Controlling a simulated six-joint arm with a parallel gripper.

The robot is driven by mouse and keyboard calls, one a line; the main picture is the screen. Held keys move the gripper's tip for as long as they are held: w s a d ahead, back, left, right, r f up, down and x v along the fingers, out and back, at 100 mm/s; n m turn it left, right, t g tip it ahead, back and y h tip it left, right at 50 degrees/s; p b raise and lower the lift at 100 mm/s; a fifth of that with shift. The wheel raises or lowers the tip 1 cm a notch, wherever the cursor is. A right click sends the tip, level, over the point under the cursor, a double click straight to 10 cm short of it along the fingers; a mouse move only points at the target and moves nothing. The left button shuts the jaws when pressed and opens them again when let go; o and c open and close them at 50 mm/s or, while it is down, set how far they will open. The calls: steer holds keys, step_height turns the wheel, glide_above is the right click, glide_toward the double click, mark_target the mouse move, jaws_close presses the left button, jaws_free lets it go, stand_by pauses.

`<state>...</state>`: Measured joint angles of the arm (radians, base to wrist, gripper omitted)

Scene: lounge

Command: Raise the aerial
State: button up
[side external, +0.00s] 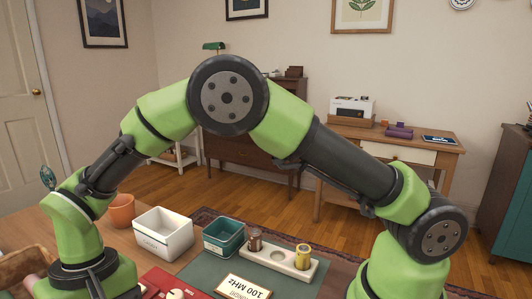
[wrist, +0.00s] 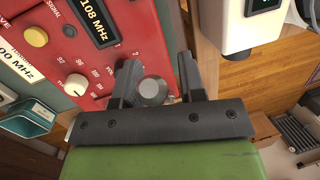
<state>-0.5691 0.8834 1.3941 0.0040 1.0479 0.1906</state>
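The red radio (wrist: 105,60) fills the upper left of the wrist view, with a 108 MHz display (wrist: 98,22), a yellow button (wrist: 35,36) and a pale knob (wrist: 76,84). A grey round piece (wrist: 152,91), possibly the aerial's end, shows between the fingers of my gripper (wrist: 158,78). The fingers are apart, with a gap at the right of the piece; I cannot tell whether the left finger touches it. In the side view only part of the radio (side external: 150,282) shows at the bottom edge, and the fingers are not visible.
A white bin (side external: 163,247), a teal bin (side external: 223,246) and an orange pot (side external: 121,210) stand behind the radio. A holder (side external: 279,268) with batteries and a 100 MHz card (side external: 243,289) lie to its right. A white device (wrist: 238,28) is close to my right finger.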

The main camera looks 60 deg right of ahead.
steer(key=shift+s+f+t, duration=0.45)
steer(key=shift+f+t, duration=0.25)
steer(key=shift+t, duration=0.1)
steer(key=s+d+r+t, duration=0.1)
steer(key=d+r, duration=0.3)
steer(key=r, duration=0.4)
steer(key=d+r+t, duration=0.1)
steer(key=d+r, duration=0.3)
steer(key=r, duration=0.4)
steer(key=s+d+r+m+t, duration=0.2)
steer(key=s+d+r+t, duration=0.2)
steer(key=s+d, duration=0.7)
steer(key=shift+s+d+r+m, duration=0.3)
steer(key=shift+s+d+r, duration=0.05)
steer(key=shift+d+r, duration=0.15)
steer(key=shift+a, duration=0.1)
